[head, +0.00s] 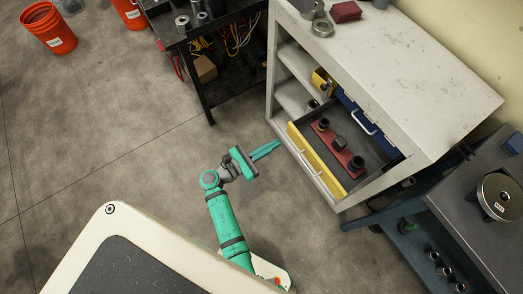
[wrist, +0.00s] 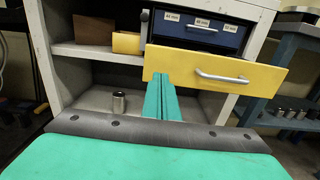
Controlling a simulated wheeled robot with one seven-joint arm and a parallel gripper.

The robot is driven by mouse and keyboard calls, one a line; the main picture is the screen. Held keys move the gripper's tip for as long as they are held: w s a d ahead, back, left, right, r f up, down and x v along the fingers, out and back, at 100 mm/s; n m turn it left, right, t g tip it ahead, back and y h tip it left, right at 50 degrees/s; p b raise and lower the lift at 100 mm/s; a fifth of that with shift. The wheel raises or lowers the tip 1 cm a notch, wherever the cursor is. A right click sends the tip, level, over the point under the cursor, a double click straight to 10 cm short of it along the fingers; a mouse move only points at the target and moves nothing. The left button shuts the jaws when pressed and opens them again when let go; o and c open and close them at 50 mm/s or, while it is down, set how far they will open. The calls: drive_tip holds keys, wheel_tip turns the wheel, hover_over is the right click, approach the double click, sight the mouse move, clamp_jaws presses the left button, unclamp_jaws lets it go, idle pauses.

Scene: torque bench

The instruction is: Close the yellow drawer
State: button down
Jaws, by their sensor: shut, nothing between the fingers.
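The yellow drawer (head: 317,163) is pulled out of the white cabinet in the head view, with its front panel toward my arm. In the wrist view the yellow front (wrist: 208,72) has a silver bar handle (wrist: 222,77). My gripper (head: 277,145) is shut and empty, its green fingers pointing toward the left part of the drawer front. In the wrist view the fingers (wrist: 161,76) overlap the left end of the front; I cannot tell if they touch it.
A blue drawer (wrist: 200,29) with labels sits above in the white cabinet (head: 425,95). A metal socket (wrist: 119,102) stands on a lower shelf. A dark bench (head: 207,45) is at the left, a blue cart (head: 405,235) at the right. The floor (head: 110,150) left of my arm is clear.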

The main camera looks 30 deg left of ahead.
sight(292, 134)
drive_tip(key=shift+x, duration=2.7)
drive_tip(key=shift+w, duration=0.1)
